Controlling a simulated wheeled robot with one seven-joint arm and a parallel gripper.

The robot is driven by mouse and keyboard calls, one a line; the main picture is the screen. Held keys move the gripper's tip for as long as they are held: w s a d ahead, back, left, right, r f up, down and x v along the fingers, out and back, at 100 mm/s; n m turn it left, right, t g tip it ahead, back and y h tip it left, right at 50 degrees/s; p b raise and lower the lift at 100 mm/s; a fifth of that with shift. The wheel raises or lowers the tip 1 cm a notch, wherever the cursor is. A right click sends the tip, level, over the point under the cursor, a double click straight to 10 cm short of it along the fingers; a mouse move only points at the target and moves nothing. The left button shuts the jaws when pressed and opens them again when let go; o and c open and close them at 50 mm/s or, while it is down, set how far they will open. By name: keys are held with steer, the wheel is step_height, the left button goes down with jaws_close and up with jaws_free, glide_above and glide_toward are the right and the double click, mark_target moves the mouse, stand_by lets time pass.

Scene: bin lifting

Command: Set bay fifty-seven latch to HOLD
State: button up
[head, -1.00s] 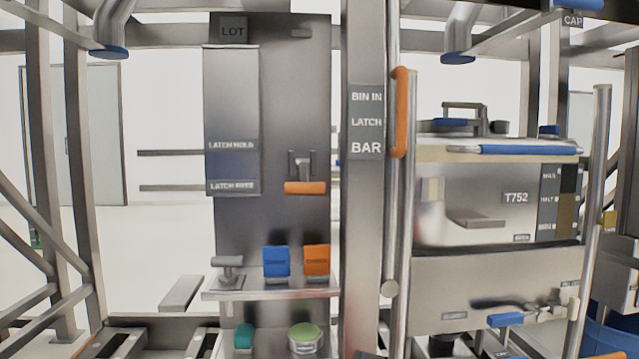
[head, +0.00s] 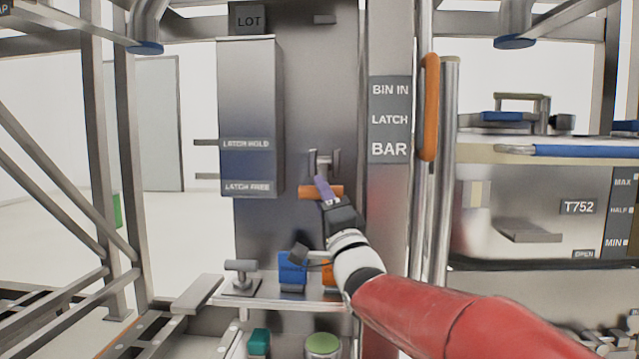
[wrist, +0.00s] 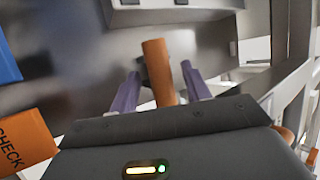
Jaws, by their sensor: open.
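The latch is a metal bracket (head: 323,160) with an orange handle (head: 310,192) on the grey panel, right of a box labelled LATCH HOLD (head: 246,144) above and LATCH FREE (head: 247,187) below. The handle sits low, near the height of the LATCH FREE label. My gripper (head: 322,185) is at the handle. In the wrist view the orange handle (wrist: 157,68) stands between the two purple fingers of my gripper (wrist: 160,88), with gaps on both sides. The fingers are open. Part of the handle is hidden behind my gripper in the head view.
A post with a BIN IN LATCH BAR sign (head: 389,119) and an orange-gripped bar (head: 429,107) stand to the right. Blue (head: 292,270) and orange (wrist: 24,138) tags sit below, near a shelf with a metal T-handle (head: 241,273). Bin T752 (head: 540,215) is at far right.

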mark_target(323, 174)
steer(key=x, duration=0.3)
steer(key=shift+w+a+r+p, duration=0.1)
steer(key=shift+w+r+p, duration=0.05)
steer(key=shift+w+p, duration=0.2)
steer(key=shift+s, duration=0.1)
jaws_close()
